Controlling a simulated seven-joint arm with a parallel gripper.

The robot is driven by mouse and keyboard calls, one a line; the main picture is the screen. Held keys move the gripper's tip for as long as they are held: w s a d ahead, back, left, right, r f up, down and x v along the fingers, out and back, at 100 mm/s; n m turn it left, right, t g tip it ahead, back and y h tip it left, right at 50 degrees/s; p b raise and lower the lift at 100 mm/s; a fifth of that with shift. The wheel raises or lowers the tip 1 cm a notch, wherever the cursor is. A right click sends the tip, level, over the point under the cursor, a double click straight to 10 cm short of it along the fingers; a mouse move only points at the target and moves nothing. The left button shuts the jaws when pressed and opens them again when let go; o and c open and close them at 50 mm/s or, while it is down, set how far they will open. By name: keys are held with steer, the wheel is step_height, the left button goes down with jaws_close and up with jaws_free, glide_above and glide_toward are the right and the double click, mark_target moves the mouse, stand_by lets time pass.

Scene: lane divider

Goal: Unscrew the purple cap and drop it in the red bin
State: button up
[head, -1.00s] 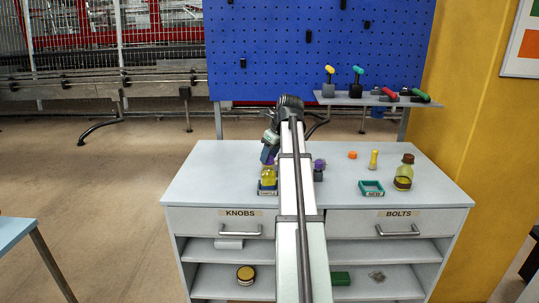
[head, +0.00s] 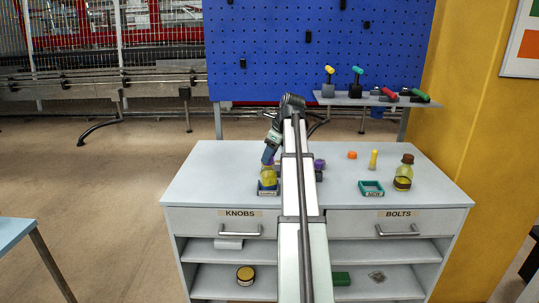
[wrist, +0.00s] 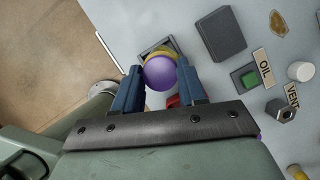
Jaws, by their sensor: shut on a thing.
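In the wrist view, the purple cap (wrist: 160,74) is round and sits between the two blue fingertips of my gripper (wrist: 161,70), which is shut on it. The yellow bottle (head: 268,175) stands upright in a small holder (head: 268,191) at the table's front left, under my gripper (head: 268,157). Its yellow edge shows just behind the cap in the wrist view (wrist: 157,51). I cannot tell whether cap and bottle are apart. A red thing (wrist: 172,101), mostly hidden by my gripper, may be the red bin.
Another purple-topped thing (head: 319,165) stands just right of my arm. A pegboard (head: 320,50) rises behind.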

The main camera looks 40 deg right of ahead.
steer(key=shift+d+n, duration=0.1)
steer(key=shift+n, duration=0.3)
steer(key=shift+n+y, duration=0.4)
steer(key=shift+n, duration=0.3)
steer(key=shift+w+d+n+g, duration=0.1)
steer(key=shift+n+g, duration=0.2)
steer(key=shift+n, duration=0.6)
steer(key=shift+n+g+y, duration=0.3)
steer(key=shift+n+y, duration=0.2)
steer(key=shift+n, duration=0.4)
